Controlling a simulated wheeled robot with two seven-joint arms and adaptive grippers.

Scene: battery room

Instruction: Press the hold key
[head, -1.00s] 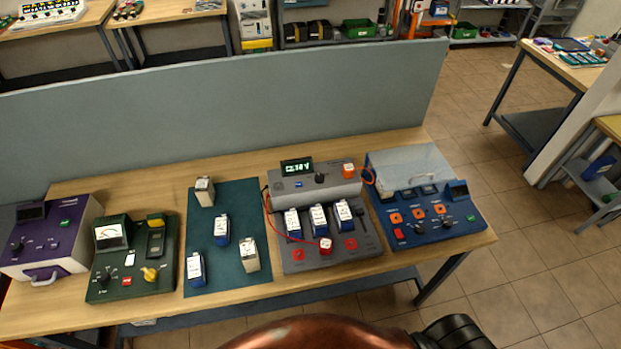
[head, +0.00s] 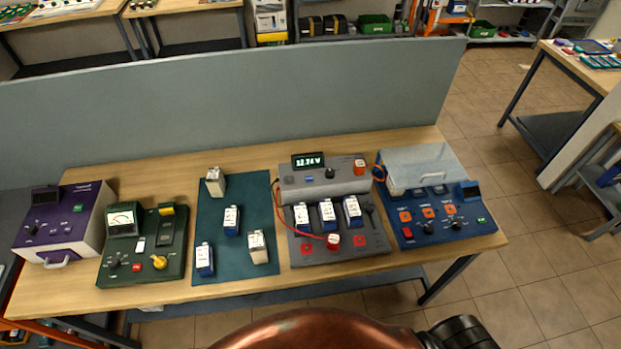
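A grey battery test unit (head: 325,187) stands right of the table's middle. Its green-lit display (head: 308,161) seems to read 12.74 V. Below the display are a small blue key (head: 309,179) and a black knob (head: 330,173); an orange-red block (head: 359,167) is at the right. Any key lettering is too small to read, so I cannot tell which is the hold key. Three blue-and-white batteries (head: 327,214) stand in a row in front. Neither gripper is in view.
A teal mat (head: 232,274) with several batteries lies left of the unit. Further left are a green meter box (head: 121,249) and a purple box (head: 70,226). A blue box (head: 425,237) with a clear lid stands right. A grey partition (head: 230,105) closes the back.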

